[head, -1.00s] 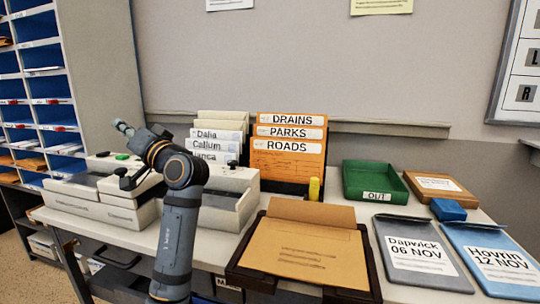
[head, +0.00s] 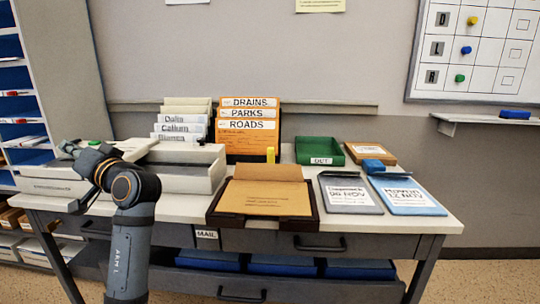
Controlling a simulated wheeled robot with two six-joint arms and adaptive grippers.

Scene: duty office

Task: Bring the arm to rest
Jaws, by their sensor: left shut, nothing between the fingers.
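My left arm (head: 128,245) rises from the bottom left of the head view and bends at an elbow in front of the desk's left end. Beyond the elbow it folds to the left, and its dark left gripper (head: 75,206) hangs small at the desk's front left edge. The gripper is shut and holds nothing. My right gripper is not in view.
The desk (head: 450,222) bears white machines (head: 182,176), a folder rack (head: 249,140), a brown folder in a dark tray (head: 265,195), a green OUT tray (head: 320,150) and two clipboards (head: 348,195) (head: 408,197). Shelves (head: 15,100) stand left. Floor (head: 490,275) is clear at right.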

